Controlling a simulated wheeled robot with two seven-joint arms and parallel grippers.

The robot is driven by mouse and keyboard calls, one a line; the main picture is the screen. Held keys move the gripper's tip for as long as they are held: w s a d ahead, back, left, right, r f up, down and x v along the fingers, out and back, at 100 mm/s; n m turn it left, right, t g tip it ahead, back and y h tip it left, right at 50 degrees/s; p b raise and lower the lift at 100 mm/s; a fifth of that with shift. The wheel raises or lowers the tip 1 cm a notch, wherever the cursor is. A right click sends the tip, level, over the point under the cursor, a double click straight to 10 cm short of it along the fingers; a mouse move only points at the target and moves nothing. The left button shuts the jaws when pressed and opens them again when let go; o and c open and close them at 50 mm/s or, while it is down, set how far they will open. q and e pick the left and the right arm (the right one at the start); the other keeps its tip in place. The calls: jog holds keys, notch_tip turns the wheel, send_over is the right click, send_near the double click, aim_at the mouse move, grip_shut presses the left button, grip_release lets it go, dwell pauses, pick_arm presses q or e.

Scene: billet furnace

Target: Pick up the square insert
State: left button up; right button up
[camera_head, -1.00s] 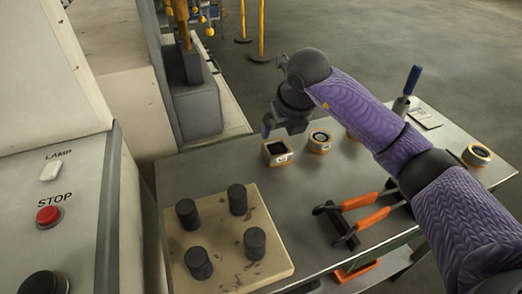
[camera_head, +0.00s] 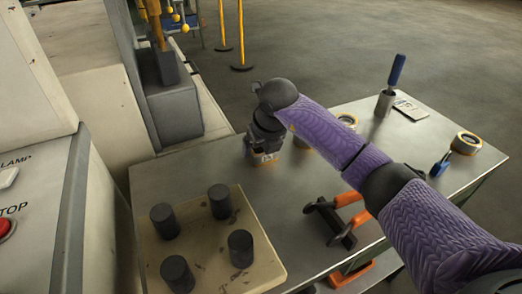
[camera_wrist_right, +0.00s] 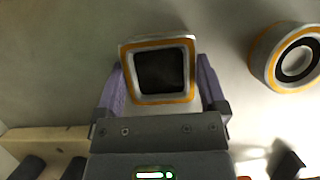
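The square insert (camera_head: 265,160) stands on the metal table, mostly hidden under my right gripper (camera_head: 258,148) in the head view. In the right wrist view the insert (camera_wrist_right: 160,70) is a pale block with an orange rim and a dark square opening. The two fingers of my right gripper (camera_wrist_right: 162,88) stand on either side of it, very close to its walls. A thin gap seems to show beside the insert, so the fingers look open around it. My left gripper is not in view.
A round insert (camera_wrist_right: 296,60) is close to the right. Another round one (camera_head: 467,143) is at the table's right. A beige plate (camera_head: 205,262) with dark cylinders is front left. A blue-handled tool (camera_head: 396,72) stands at the back.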

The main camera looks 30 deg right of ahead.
grip_shut()
